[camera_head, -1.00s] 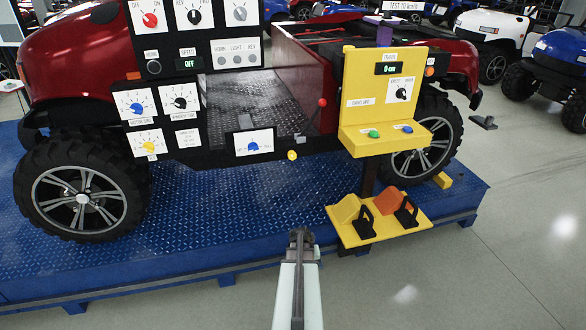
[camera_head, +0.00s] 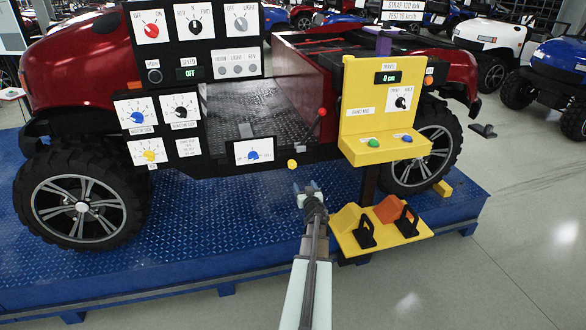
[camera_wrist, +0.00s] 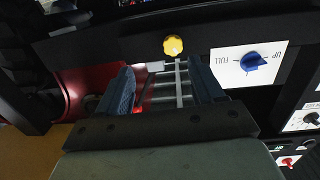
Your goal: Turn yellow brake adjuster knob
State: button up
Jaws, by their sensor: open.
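A small yellow knob (camera_head: 292,163) sits at the lower edge of the cart's black body, right of the blue-knob panel. In the wrist view the yellow knob (camera_wrist: 173,45) has a lobed rim and lies beyond the fingertips, between their lines. My gripper (camera_head: 307,188) is below and slightly right of it in the head view, apart from it. In the wrist view my gripper (camera_wrist: 165,80) has two blue-grey fingers spread wide with nothing held. A second yellow knob (camera_head: 149,156) is on a white dial at the left.
A white panel with a blue knob (camera_head: 253,155) is just left of the yellow knob. A red-tipped lever (camera_head: 321,113) stands above right. The yellow control box (camera_head: 360,140) and yellow pedal plate (camera_head: 355,246) are to the right. Blue deck plate (camera_head: 200,215) lies below.

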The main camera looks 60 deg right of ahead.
aim_at(293, 166)
jog(key=shift+m+t, duration=0.5)
jog(key=shift+t, duration=0.2)
jog(key=x, duration=0.9)
jog(key=w+a+x, duration=0.1)
jog(key=x, duration=0.4)
jog(key=shift+r, duration=0.3)
